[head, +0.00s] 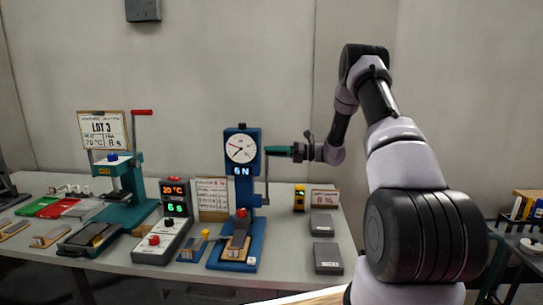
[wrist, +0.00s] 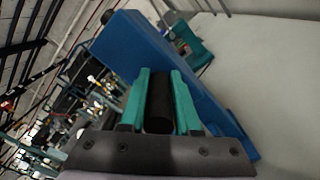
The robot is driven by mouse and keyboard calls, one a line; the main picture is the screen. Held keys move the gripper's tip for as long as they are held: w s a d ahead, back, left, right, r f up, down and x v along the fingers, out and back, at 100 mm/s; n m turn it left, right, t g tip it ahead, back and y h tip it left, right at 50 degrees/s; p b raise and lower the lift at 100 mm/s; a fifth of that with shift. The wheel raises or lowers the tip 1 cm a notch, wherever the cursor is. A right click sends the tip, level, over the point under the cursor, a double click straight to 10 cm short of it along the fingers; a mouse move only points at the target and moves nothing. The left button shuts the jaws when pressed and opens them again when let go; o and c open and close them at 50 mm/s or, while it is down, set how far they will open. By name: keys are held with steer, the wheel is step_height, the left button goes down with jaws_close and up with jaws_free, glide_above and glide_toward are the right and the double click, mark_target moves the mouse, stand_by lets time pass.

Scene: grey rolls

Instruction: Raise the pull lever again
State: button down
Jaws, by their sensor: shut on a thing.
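The blue pull tester (head: 252,195) stands on the table with a round dial (head: 240,149) and a display reading 6 N. Its thin grey lever rod (head: 267,184) stands nearly upright along the right side. My gripper (head: 272,151) reaches in from the right at the rod's upper end, level with the dial. In the wrist view its teal fingers lie on both sides of the lever's black grip (wrist: 159,103), shut on it. The blue column (wrist: 180,65) is just beyond the fingers. The grip is mostly hidden by the fingers in the head view.
A yellow device (head: 299,198) and grey blocks (head: 328,258) lie to the right. Bare table shows between tester and blocks.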

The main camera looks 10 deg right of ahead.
steer(key=shift+w+d+f, duration=0.15)
steer(key=shift+w+f, duration=0.35)
steer(key=c, duration=0.7)
jaws_free()
steer(key=shift+w+f, duration=0.1)
steer(key=shift+o, duration=0.2)
steer(key=shift+r, duration=0.2)
steer(key=v, duration=1.1)
